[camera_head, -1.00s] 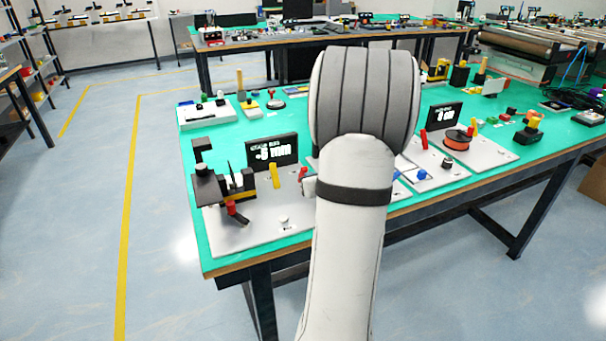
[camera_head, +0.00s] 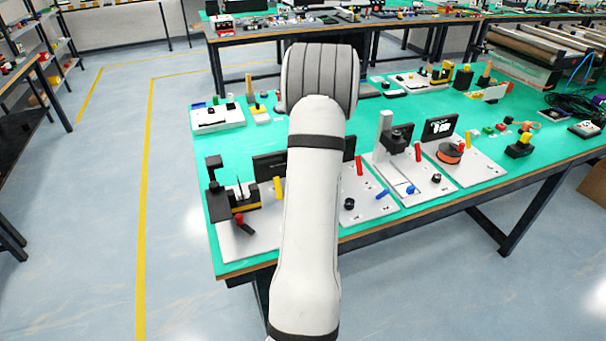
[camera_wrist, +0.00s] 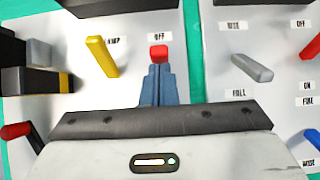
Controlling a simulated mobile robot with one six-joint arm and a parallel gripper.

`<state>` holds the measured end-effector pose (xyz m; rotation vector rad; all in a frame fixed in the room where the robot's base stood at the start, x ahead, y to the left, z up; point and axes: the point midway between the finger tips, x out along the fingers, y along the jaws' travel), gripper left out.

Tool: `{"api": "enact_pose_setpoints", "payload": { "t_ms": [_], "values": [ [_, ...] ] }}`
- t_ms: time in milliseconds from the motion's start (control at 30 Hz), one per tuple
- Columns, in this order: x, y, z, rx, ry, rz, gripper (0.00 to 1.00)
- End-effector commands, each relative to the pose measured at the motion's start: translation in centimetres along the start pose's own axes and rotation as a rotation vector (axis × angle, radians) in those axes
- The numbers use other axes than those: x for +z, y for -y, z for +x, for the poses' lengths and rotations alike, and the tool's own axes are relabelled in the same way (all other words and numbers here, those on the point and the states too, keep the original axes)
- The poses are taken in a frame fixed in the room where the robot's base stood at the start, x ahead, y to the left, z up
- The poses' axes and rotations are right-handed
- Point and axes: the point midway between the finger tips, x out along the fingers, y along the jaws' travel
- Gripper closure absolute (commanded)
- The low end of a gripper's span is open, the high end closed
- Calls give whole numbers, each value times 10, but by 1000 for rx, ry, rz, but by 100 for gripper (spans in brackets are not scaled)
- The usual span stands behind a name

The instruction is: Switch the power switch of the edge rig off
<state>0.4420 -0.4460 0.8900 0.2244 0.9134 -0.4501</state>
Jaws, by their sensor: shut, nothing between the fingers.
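The leftmost rig, a light grey plate (camera_head: 248,245), stands at the near left table corner, with a black clamp-like fixture (camera_head: 222,198) and a yellow lever (camera_head: 278,188). Its display (camera_head: 268,166) is dark. In the wrist view the red power switch (camera_wrist: 158,53) stands at the "OFF" label, beside the yellow lever (camera_wrist: 101,56). My gripper (camera_wrist: 158,72) is shut and empty, its fingertips right at the red switch; I cannot tell whether they touch. In the head view my arm hides the switch and my fingers.
A neighbouring plate with a grey lever (camera_wrist: 252,67) lies close to the right. A red-handled lever (camera_head: 240,220) sticks up at the plate's front left. Bare green table (camera_head: 215,150) lies behind.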

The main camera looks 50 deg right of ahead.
Motion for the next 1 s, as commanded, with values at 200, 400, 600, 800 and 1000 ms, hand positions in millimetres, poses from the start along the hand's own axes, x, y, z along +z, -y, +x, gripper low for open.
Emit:
{"api": "enact_pose_setpoints", "payload": {
  "t_ms": [200, 400, 600, 800, 1000],
  "values": [
    [6, 0, 0, 1, -19, 2, 100],
    [12, 0, 3, 1, -17, 1, 100],
    [10, 3, 4, -2, -17, 5, 100],
    [13, 3, 1, -2, -16, 4, 100],
    [20, 2, -7, -1, -16, 3, 100]
  ]
}}
